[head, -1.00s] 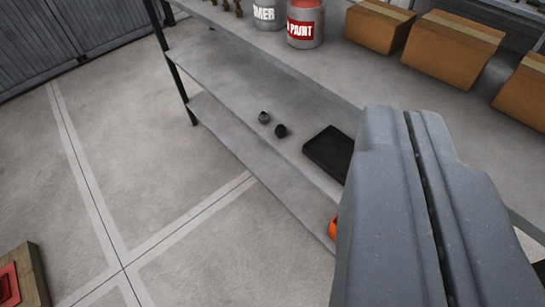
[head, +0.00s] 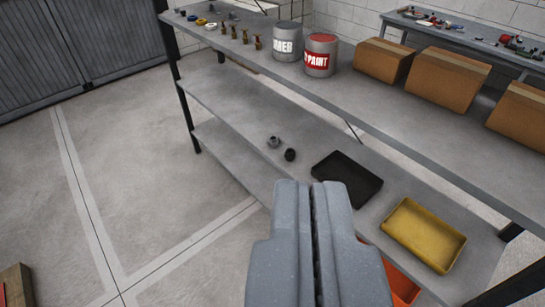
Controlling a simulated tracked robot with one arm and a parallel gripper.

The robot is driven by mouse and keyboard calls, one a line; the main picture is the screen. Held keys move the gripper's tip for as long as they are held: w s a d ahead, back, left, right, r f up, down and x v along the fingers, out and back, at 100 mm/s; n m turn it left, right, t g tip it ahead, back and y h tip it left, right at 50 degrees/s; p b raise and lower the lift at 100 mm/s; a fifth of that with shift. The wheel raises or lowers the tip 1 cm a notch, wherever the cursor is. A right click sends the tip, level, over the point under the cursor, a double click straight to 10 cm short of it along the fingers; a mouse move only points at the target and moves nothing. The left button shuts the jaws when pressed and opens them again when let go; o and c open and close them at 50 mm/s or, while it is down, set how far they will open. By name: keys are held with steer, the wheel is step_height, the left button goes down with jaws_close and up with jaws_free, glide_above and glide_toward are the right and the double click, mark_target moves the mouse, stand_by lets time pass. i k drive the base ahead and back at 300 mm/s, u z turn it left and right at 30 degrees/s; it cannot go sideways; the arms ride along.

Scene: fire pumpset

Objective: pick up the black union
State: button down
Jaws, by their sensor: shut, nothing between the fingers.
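A small black fitting, which looks like the black union (head: 290,155), lies on a lower level of the grey shelving (head: 235,100). A small dark grey fitting (head: 273,141) lies beside it, just to the upper left. My gripper (head: 309,184) is in the lower middle of the head view, pointing toward the shelving. Its two fingers are shut together with nothing between them. The black fitting shows just above and to the left of the fingertips and looks apart from them. Its fine shape is too small to tell.
A black tray (head: 347,178) and a yellow tray (head: 425,235) lie right of the fittings. An orange container (head: 402,286) is partly hidden by my gripper. Paint cans (head: 320,55) and cardboard boxes (head: 448,78) stand on the shelf above. Open floor (head: 165,190) lies left.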

mark_target(290, 154)
steer(key=u, duration=0.05)
steer(key=i, duration=1)
steer(key=z, duration=0.05)
